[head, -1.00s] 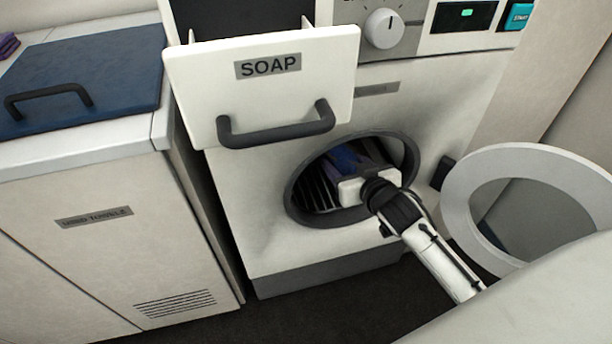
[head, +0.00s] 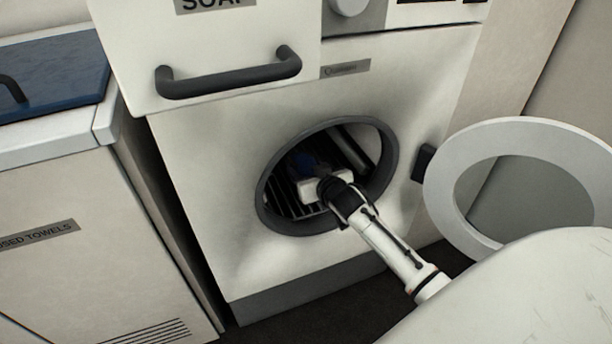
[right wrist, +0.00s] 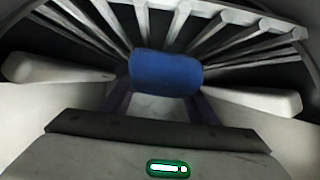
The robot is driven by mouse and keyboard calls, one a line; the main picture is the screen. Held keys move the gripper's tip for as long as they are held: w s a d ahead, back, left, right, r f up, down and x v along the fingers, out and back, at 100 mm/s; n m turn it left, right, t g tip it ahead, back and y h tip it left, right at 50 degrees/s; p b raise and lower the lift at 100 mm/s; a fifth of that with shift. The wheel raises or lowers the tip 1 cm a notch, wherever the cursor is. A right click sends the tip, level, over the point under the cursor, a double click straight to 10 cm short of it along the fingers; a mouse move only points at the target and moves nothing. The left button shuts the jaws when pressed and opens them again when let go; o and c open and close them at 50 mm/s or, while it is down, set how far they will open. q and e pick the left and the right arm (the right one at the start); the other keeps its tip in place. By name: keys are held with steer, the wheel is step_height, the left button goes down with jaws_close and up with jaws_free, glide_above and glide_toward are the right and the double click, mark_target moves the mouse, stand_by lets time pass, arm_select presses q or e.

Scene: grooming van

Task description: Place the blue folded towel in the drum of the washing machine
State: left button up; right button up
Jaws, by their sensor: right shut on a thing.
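The washing machine (head: 215,200) stands ahead with its round opening uncovered and its ribbed drum (head: 278,198) showing inside. My right gripper (head: 304,172) reaches through the opening into the drum. It is shut on the blue folded towel (head: 303,158), of which only a small dark blue part shows past the hand. In the right wrist view the blue towel (right wrist: 166,73) sits at the fingertips, in front of the drum's pale ribs (right wrist: 215,40). I cannot tell whether the towel touches the drum wall. My left gripper is not in view.
The round door (head: 443,190) hangs open at the right of the opening. The soap drawer (head: 215,60) is pulled out above it. A used towels cabinet (head: 70,285) with a blue lid (head: 55,75) stands at the left. The dark opening rim (head: 264,200) surrounds my arm.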

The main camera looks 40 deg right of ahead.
steer(key=shift+f, duration=0.55)
steer(key=shift+r, duration=0.1)
steer(key=o, duration=1)
steer(key=shift+o, duration=0.2)
